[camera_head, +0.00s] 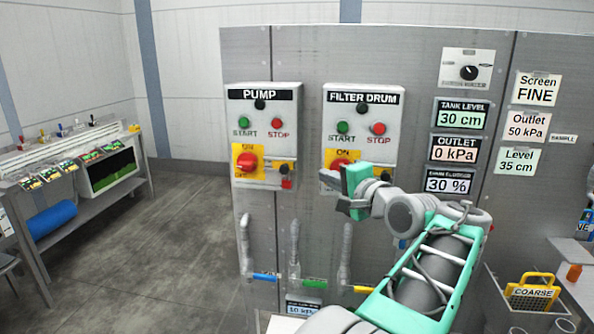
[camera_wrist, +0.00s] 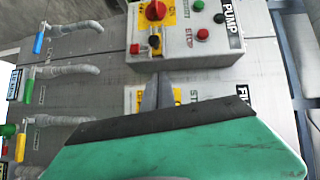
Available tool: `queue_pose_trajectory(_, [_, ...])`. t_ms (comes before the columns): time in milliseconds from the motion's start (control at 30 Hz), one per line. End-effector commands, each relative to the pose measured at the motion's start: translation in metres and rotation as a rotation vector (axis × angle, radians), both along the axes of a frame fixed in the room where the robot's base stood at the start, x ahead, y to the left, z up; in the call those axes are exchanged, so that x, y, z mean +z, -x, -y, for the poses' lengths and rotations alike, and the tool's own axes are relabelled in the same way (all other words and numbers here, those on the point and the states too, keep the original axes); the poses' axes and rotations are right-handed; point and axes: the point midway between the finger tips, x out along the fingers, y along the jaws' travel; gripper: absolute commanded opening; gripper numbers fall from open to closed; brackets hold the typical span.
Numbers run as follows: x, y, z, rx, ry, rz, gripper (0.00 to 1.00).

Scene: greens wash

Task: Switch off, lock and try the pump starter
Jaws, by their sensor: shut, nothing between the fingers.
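The pump starter (camera_head: 264,128) is a grey box labelled PUMP with a green START button (camera_head: 244,123), a red STOP button (camera_head: 276,123) and a dark round lamp (camera_head: 259,104). Its red rotary switch (camera_head: 246,162) sits on a yellow ON/OFF plate; I cannot tell its exact setting. Beside it is a small dark fitting with a red piece (camera_head: 287,184) under it, which may be a padlock. My gripper (camera_head: 332,192) is shut and empty, in front of the filter drum box's lower left. In the wrist view, the shut fingers (camera_wrist: 157,92) point toward the pump box (camera_wrist: 190,45), apart from the switch.
The filter drum starter (camera_head: 361,118) stands close on the right, with a similar switch partly behind my gripper. Pipes with blue (camera_head: 265,277), green (camera_head: 315,282) and yellow (camera_head: 363,289) handles lie below. The outlet display (camera_head: 454,150) reads 0 kPa. Floor at left is clear.

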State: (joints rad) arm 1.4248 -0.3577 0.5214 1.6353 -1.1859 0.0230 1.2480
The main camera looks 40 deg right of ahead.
Motion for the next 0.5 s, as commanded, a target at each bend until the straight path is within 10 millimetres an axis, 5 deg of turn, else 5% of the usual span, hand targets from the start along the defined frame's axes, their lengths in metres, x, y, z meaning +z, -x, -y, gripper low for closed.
queue_pose_trajectory(300, [-0.007,-0.070,0.014,0.005,-0.002,-0.003,0.00])
queue_pose_trajectory(500, [-0.012,-0.095,-0.003,0.003,-0.001,-0.003,0.00])
